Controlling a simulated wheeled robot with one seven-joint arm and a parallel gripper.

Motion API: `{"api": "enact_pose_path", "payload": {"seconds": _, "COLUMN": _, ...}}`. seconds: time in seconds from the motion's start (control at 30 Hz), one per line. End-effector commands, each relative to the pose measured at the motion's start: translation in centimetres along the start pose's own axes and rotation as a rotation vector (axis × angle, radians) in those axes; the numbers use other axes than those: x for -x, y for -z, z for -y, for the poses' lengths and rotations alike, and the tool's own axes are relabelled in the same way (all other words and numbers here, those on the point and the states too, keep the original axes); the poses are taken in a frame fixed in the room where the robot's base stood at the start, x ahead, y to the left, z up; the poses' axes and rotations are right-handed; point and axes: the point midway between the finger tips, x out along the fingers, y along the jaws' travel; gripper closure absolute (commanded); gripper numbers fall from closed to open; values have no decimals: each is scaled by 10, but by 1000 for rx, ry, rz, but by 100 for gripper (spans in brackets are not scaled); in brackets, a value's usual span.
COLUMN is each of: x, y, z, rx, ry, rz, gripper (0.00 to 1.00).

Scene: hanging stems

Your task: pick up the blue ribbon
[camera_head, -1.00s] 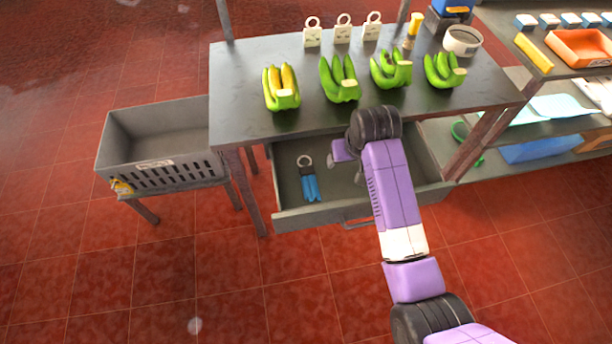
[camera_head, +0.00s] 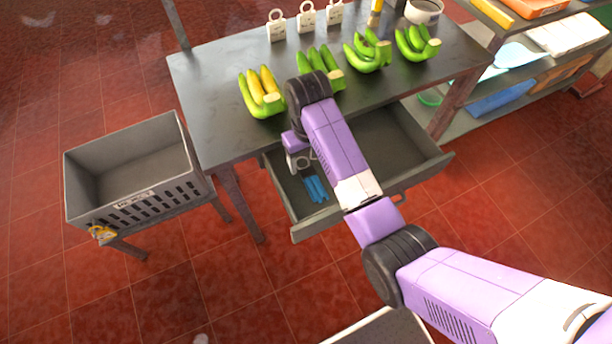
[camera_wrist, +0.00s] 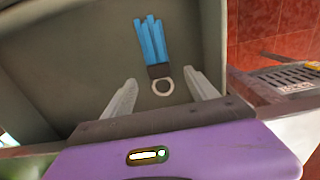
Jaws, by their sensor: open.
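The blue ribbon (camera_wrist: 151,40) lies in the open drawer (camera_head: 375,205), a bundle of blue strips with a dark band and a pale ring at one end. In the head view the ribbon (camera_head: 316,188) is at the drawer's left end, its ring end close to my gripper. My gripper (camera_wrist: 160,84) is open and empty, above the drawer. In the wrist view the ring lies between the two fingertips in the picture, with the blue strips beyond them. The fingers appear apart from the ribbon.
The table (camera_head: 220,130) above the drawer holds several banana bunches (camera_head: 262,95) and white tags with rings (camera_head: 306,19). A grey crate (camera_head: 135,200) stands at left. Shelves (camera_head: 530,55) stand at right. The drawer's walls surround the ribbon; its right part is empty.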

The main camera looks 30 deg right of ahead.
Motion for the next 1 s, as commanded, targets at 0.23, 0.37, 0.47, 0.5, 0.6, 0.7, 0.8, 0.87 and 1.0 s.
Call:
{"api": "enact_pose_path", "payload": {"seconds": 0.23, "x": -28, "y": -3, "z": -3, "rx": 0, "ry": 0, "rz": 4, "gripper": 33}}
{"api": "enact_pose_path", "payload": {"seconds": 0.37, "x": -47, "y": -3, "z": -3, "rx": 1, "ry": 0, "rz": 2, "gripper": 33}}
{"api": "enact_pose_path", "payload": {"seconds": 0.47, "x": -55, "y": -3, "z": -3, "rx": 1, "ry": 0, "rz": 1, "gripper": 33}}
{"api": "enact_pose_path", "payload": {"seconds": 0.5, "x": -57, "y": -3, "z": -3, "rx": 0, "ry": 0, "rz": 0, "gripper": 33}}
{"api": "enact_pose_path", "payload": {"seconds": 0.6, "x": -58, "y": -2, "z": -3, "rx": 0, "ry": 0, "rz": -1, "gripper": 33}}
{"api": "enact_pose_path", "payload": {"seconds": 0.7, "x": -58, "y": -2, "z": -3, "rx": 0, "ry": 0, "rz": -1, "gripper": 33}}
{"api": "enact_pose_path", "payload": {"seconds": 0.8, "x": -58, "y": -2, "z": -3, "rx": 0, "ry": 0, "rz": -1, "gripper": 46}}
{"api": "enact_pose_path", "payload": {"seconds": 0.87, "x": -58, "y": -2, "z": -3, "rx": 0, "ry": 0, "rz": -1, "gripper": 58}}
{"api": "enact_pose_path", "payload": {"seconds": 1.0, "x": -58, "y": -2, "z": -3, "rx": 0, "ry": 0, "rz": -1, "gripper": 86}}
